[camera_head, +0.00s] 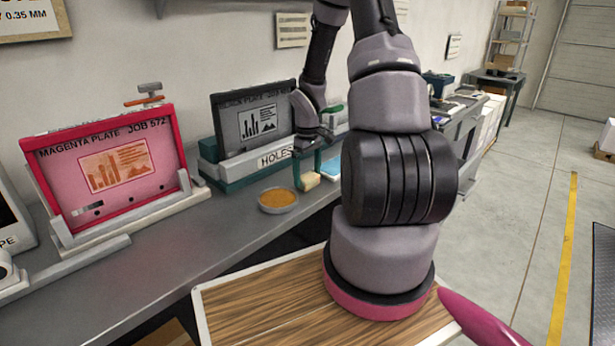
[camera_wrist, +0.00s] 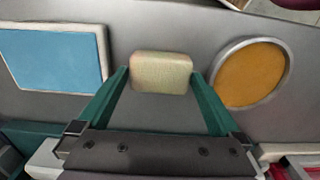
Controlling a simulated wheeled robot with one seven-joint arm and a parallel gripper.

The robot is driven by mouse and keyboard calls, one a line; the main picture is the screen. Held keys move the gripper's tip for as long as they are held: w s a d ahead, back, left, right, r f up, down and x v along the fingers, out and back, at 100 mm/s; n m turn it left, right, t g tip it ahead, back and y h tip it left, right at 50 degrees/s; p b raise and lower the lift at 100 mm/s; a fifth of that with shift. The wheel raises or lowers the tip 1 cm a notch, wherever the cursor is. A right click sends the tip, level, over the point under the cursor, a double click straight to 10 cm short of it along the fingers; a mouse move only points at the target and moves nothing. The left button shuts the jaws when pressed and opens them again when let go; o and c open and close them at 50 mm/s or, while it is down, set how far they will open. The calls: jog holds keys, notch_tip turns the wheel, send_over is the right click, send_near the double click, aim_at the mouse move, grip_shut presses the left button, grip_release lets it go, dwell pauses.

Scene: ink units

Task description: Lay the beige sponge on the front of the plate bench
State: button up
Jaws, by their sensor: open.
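In the wrist view the sponge (camera_wrist: 161,72) sits between the tips of my green fingers. My gripper (camera_head: 308,172) is open and low over the bench, pointing down with a finger on each side of the sponge. In the wrist view my gripper (camera_wrist: 160,75) shows a narrow gap beside the sponge at the fingertips. Whether a finger touches it I cannot tell.
A round dish with orange contents (camera_head: 278,200) stands just left of the sponge. A blue pad in a pale tray (camera_head: 334,167) lies to its right. A magenta plate (camera_head: 112,170) stands further left.

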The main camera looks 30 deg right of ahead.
notch_tip(320, 180, up, 11)
notch_tip(320, 180, up, 8)
jog(key=m+t, duration=0.1)
jog(key=m, duration=0.1)
send_over(307, 176)
jog(key=s+a, duration=0.2)
jog(key=s+a+r+m+t+y, duration=0.1)
jog(key=s+a+r+m+t, duration=0.2)
jog(key=s+r, duration=0.6)
jog(key=s+a+r+m+t+y, duration=0.1)
jog(key=s+a+r+m+t, duration=0.2)
jog(key=s+a+r, duration=0.5)
jog(key=shift+s+r, duration=0.4)
jog(key=shift+r, duration=0.55)
